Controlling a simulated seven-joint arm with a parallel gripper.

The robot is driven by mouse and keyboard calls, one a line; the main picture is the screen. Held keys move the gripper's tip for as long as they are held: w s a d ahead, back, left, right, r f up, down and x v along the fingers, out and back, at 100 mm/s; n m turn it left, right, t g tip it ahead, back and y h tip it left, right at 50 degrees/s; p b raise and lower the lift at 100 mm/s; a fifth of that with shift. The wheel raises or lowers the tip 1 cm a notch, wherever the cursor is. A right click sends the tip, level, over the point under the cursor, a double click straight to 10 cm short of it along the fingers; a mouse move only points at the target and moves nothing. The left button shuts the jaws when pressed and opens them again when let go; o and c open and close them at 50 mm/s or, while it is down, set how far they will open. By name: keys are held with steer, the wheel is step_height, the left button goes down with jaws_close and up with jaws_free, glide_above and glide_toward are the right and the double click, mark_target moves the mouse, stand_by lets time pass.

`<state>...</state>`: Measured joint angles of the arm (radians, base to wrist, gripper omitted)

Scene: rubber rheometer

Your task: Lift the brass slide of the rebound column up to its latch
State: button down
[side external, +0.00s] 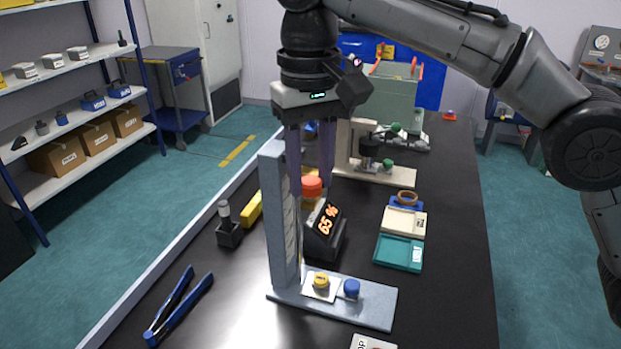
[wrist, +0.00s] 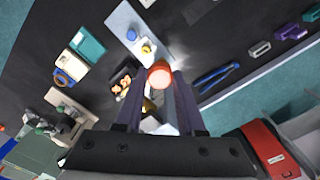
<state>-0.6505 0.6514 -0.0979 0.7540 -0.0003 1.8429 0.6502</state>
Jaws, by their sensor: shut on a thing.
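The rebound column (side external: 281,215) stands upright and grey on a flat base plate (side external: 375,307) at the bench front. My gripper (side external: 311,190) points down beside the column, its two purple fingers closed around an orange-red knob. The knob (side external: 312,183) shows between the fingertips, part-way up the column, and also in the wrist view (wrist: 160,76). A brass-coloured patch (wrist: 149,107) shows between the fingers in the wrist view; I cannot tell whether it is the slide. The slide's body and the latch cannot be made out clearly.
A digital display (side external: 325,225) stands close right of the column. A yellow knob (side external: 321,281) and a blue knob (side external: 351,288) sit on the base. Blue-handled pliers (side external: 178,309) lie front left. Teal and cream trays (side external: 399,252) lie to the right. A beige stand (side external: 344,150) is behind.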

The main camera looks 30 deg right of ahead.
steer(key=shift+r, duration=0.4)
steer(key=c, duration=0.5)
jaws_free()
steer(key=shift+f, duration=0.1)
steer(key=shift+f, duration=0.15)
